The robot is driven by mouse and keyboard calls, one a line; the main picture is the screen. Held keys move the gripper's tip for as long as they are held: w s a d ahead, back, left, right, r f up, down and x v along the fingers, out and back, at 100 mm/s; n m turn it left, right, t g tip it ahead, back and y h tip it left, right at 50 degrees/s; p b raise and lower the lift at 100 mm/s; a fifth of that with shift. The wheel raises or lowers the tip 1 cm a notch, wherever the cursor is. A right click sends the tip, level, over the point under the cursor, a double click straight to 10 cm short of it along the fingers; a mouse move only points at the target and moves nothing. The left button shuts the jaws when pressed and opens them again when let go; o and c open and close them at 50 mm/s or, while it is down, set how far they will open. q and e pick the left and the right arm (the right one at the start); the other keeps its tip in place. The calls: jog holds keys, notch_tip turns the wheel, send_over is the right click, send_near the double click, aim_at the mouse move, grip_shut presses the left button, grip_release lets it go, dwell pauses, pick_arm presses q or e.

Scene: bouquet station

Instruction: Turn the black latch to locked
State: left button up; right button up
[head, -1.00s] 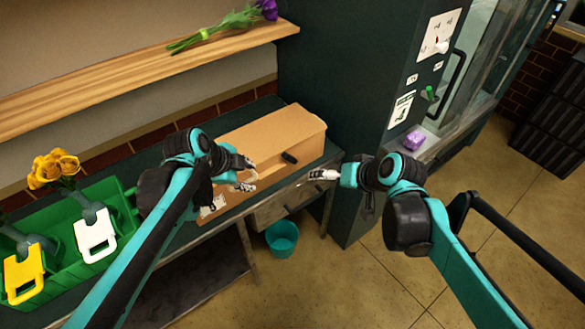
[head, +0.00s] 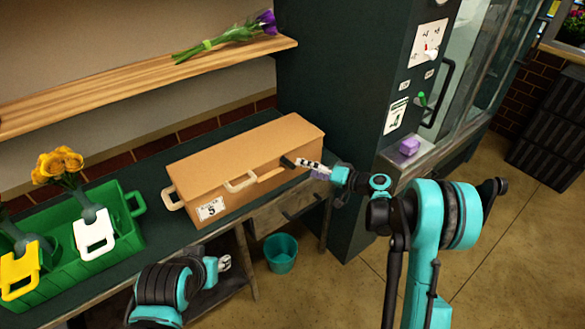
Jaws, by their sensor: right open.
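The black latch (head: 287,162) is on the front upper edge of the tan box (head: 220,153), near its right end. My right gripper (head: 306,165) reaches in from the right, its fingertips right beside the latch and partly over that end of the box. It is open; whether it touches the latch I cannot tell. The latch looks partly covered by the fingers, so its exact setting is unclear. My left gripper (head: 223,262) is low, in front of the workbench and away from the box; its jaw opening is too small to read.
A green crate (head: 140,262) with yellow flowers and tags stands left of the box. A teal bucket (head: 281,253) is on the floor below. Purple flowers (head: 225,36) lie on the shelf (head: 130,85).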

aim_at(291, 164)
jog(key=b+x, duration=0.1)
jog(key=x, duration=0.5)
jog(key=shift+w+a, duration=0.2)
jog(key=shift+a, duration=0.05)
jog(key=shift+c, duration=0.3)
jog(key=c, duration=1.1)
